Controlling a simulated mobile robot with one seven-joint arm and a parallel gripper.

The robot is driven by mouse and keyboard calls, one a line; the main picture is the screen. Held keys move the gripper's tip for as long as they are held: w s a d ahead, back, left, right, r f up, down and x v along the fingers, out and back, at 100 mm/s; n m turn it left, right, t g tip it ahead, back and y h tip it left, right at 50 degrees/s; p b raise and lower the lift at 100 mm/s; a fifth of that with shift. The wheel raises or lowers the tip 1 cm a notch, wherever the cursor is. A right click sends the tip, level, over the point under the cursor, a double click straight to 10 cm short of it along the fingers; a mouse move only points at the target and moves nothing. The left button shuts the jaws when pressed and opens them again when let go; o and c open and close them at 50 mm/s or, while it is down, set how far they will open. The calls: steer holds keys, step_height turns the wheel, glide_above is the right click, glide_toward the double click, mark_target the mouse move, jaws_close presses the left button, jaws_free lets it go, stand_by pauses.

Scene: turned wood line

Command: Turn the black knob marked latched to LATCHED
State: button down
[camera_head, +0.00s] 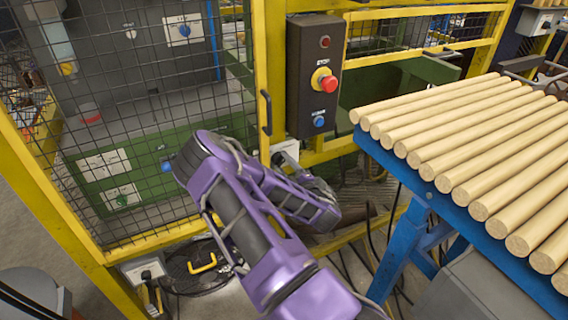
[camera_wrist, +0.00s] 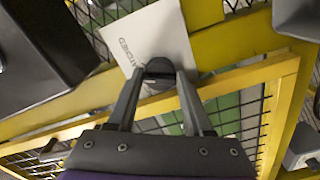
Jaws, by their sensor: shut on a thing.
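The black knob (camera_wrist: 160,70) sits on a pale plate (camera_wrist: 158,28) fixed to a yellow post, in the wrist view. Part of the word "LATCHED" shows on the plate, left of the knob. My gripper (camera_wrist: 159,77) has one finger on each side of the knob and is shut on it. The knob's lower part and its pointing direction are hard to make out. In the head view the pale plate (camera_head: 286,150) shows below the control box; the knob and my gripper are hidden or too small to make out there.
A black control box (camera_head: 315,75) with a red stop button (camera_head: 328,84) is mounted above the plate. A yellow mesh fence door (camera_head: 130,130) with a black handle (camera_head: 265,112) stands left. A blue rack (camera_head: 395,180) of wooden rods stands close on the right.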

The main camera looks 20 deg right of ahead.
steer(key=shift+m, duration=1.8)
steer(key=c, duration=0.6)
jaws_free()
steer(key=shift+s, duration=0.1)
steer(key=shift+s+d+b, duration=0.15)
steer(key=shift+s+b, duration=1.75)
steer(key=shift+s, duration=2.45)
steer(key=shift+s+d+b, duration=0.15)
steer(key=shift+s+b, duration=1.7)
steer(key=shift+s, duration=2.45)
